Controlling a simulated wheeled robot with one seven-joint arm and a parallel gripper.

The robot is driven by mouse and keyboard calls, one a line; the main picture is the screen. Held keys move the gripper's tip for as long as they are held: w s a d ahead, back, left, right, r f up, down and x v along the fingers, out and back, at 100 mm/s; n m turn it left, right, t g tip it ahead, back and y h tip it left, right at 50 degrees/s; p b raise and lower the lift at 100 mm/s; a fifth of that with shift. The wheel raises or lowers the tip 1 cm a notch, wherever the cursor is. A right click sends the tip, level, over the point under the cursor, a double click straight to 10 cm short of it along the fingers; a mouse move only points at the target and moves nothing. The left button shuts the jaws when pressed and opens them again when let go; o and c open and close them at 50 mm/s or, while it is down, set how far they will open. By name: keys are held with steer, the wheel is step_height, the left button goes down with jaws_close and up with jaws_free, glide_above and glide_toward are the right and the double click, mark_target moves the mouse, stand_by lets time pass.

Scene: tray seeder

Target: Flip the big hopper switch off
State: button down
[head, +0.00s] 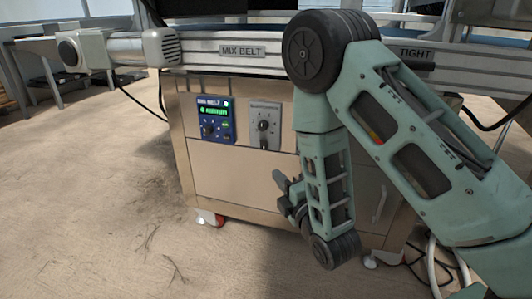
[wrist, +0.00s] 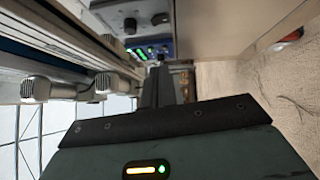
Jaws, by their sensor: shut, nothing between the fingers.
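A grey panel with a dark knob or switch (head: 264,126) is on the front of the steel cabinet in the head view. Its small label is not readable, so I cannot tell if it is the big hopper switch. No switch clearly marked for the big hopper shows. A dark knob also shows near the top of the wrist view (wrist: 130,25). My gripper (head: 280,180) is shut and empty, in front of the cabinet and below the grey panel. In the wrist view its dark fingers (wrist: 158,84) point toward the panel area.
A blue control box (head: 214,120) with a green display sits left of the grey panel. The MIX BELT conveyor rail (head: 215,51) runs above the steel cabinet (head: 235,183). The cabinet stands on castors. Open floor (head: 90,220) lies to the left.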

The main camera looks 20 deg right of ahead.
steer(key=b, duration=0.4)
glide_toward(260, 142)
steer(key=w+a, duration=0.2)
steer(key=a, duration=0.1)
steer(key=w, duration=0.1)
steer(key=w+d+b, duration=0.2)
steer(key=shift+w+r, duration=0.25)
steer(key=shift+w, duration=0.1)
